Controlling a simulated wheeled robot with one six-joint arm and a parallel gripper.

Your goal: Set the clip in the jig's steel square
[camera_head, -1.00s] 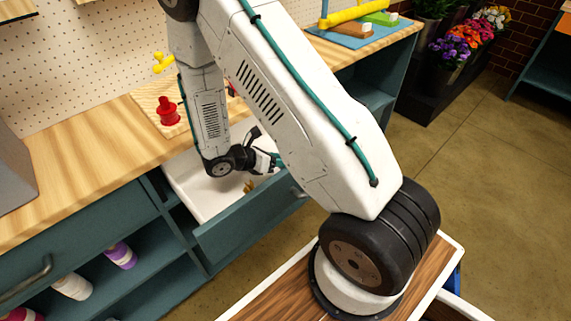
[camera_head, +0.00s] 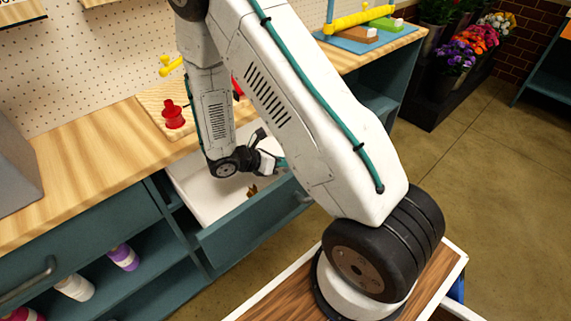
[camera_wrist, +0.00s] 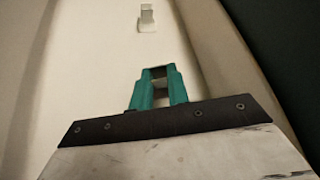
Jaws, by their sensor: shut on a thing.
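My gripper (camera_head: 281,163) is inside the open drawer (camera_head: 247,223), over its white floor. In the wrist view its teal fingers (camera_wrist: 158,88) are closed on a small greyish piece (camera_wrist: 159,73), which looks like the clip; its shape is mostly hidden. A pale small piece (camera_wrist: 147,18) lies on the drawer floor beyond the fingertips. A brassy small thing (camera_head: 252,190) lies in the drawer below my gripper in the head view. A wooden board (camera_head: 152,98) with a red part (camera_head: 172,114) stands on the bench. I cannot make out a steel square.
The drawer walls rise close around my gripper. The wooden bench top (camera_head: 80,165) is clear at the left front. A blue mat (camera_head: 365,42) with a yellow bar (camera_head: 360,18) is at the back right. Spools (camera_head: 124,257) sit in the shelves below.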

